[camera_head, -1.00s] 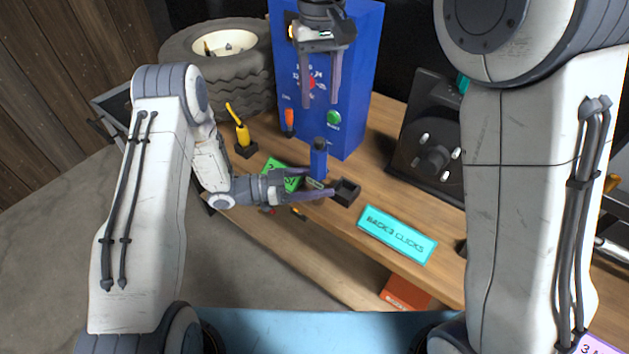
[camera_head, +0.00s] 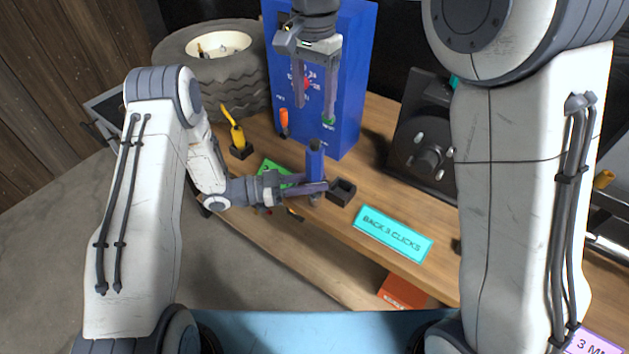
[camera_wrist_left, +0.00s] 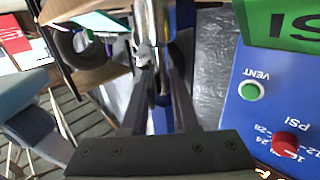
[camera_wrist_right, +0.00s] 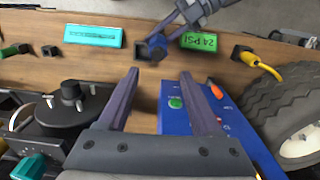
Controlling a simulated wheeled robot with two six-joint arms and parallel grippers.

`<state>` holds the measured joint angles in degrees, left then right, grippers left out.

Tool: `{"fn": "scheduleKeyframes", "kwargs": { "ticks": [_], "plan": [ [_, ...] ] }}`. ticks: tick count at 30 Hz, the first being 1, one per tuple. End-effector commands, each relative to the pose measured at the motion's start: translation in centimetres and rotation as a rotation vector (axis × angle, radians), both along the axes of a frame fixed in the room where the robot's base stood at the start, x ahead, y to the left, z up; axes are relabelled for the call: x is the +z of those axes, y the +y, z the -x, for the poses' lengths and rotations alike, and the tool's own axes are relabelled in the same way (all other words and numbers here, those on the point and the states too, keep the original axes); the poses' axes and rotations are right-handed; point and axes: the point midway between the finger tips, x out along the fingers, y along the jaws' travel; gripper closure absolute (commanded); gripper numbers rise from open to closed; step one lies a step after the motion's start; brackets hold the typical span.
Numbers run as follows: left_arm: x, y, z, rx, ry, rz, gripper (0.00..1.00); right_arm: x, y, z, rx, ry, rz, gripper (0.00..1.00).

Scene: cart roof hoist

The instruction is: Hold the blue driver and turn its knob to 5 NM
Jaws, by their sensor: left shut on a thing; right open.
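The blue driver (camera_head: 315,163) stands upright above the bench, with its blue grip upward. My left gripper (camera_head: 322,189) is shut on it around its lower part. In the left wrist view the silver shaft (camera_wrist_left: 155,25) runs between the fingers. In the right wrist view the driver shows end-on as a blue round top (camera_wrist_right: 157,42). The markings on its knob are too small to read. My right gripper (camera_head: 315,115) is open and empty, above and behind the driver, in front of the blue cabinet. Its fingers also show in the right wrist view (camera_wrist_right: 160,85).
A small black holder (camera_head: 341,192) is right of the driver. A teal "BACK 3 CLICKS" sign (camera_head: 393,233) lies at the bench front. A green PSI sign (camera_head: 275,170), a yellow tool (camera_head: 235,130), a blue cabinet (camera_head: 345,70) and a tyre (camera_head: 235,90) stand around. A black hub (camera_head: 425,150) stands right.

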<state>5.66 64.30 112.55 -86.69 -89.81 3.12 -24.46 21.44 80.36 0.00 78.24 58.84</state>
Motion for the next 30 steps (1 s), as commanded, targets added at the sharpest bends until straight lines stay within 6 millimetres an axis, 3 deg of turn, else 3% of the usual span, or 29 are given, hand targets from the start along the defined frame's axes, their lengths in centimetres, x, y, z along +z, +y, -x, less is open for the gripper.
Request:
{"fn": "scheduleKeyframes", "kwargs": {
  "ticks": [3,9,30],
  "plan": [
    [0.0,0.0,0.0,0.0,0.001,0.0,1.0,-0.3,0.0,0.0,-0.158,0.0,0.0,0.34],
    [0.0,0.0,0.0,0.001,0.001,0.0,1.0,-0.7,0.0,-0.1,-0.286,-0.001,-0.001,0.34],
    [0.0,0.0,0.0,0.001,0.0,0.0,1.0,-8.1,0.0,0.0,-0.294,0.0,0.0,0.34]
  ]
}}
